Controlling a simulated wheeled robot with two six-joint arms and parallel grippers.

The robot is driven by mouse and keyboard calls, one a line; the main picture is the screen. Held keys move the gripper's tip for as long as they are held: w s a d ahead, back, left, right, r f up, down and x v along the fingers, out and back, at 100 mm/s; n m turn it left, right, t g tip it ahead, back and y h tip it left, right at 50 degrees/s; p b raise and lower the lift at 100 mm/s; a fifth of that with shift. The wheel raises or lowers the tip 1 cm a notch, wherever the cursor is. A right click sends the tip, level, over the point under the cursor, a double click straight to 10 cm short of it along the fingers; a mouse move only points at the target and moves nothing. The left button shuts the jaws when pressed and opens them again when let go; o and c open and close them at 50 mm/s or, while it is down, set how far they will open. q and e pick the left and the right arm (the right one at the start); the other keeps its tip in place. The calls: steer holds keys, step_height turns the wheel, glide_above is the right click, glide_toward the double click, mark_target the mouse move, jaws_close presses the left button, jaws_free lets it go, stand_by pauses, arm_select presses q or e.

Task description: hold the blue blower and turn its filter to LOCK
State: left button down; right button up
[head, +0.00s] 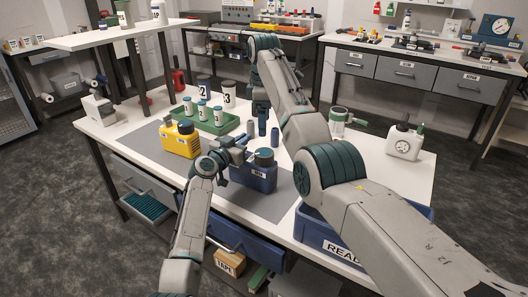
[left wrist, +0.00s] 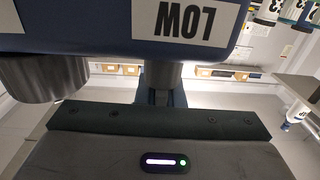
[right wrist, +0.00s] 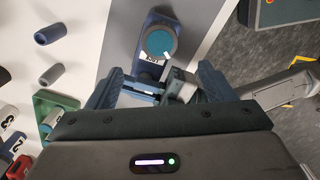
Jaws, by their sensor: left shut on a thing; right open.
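The blue blower (head: 253,177) stands upright on the grey mat in the middle of the bench, its round dark teal filter (head: 264,156) on top. My left gripper (head: 238,151) is shut on the blower at its left side; the exact grip is partly hidden. In the left wrist view the blower's blue body (left wrist: 100,25) carries a LOW label. In the right wrist view the filter (right wrist: 158,42) shows a white pointer mark; a small label beside it is too small to read surely. My right gripper (right wrist: 158,75) is open and empty, apart from the filter.
A yellow blower (head: 181,146) stands to the left on the mat. Behind are a green tray (head: 220,126) of small jars and loose dark cylinders (head: 274,137). A blue READY bin (head: 316,229) sits front right, under my right arm. A white jug (head: 404,143) stands at the right.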

mark_target(264, 152)
step_height(264, 152, down, 11)
steer(key=shift+f, duration=0.1)
stand_by(0.3)
steer(key=c, duration=1)
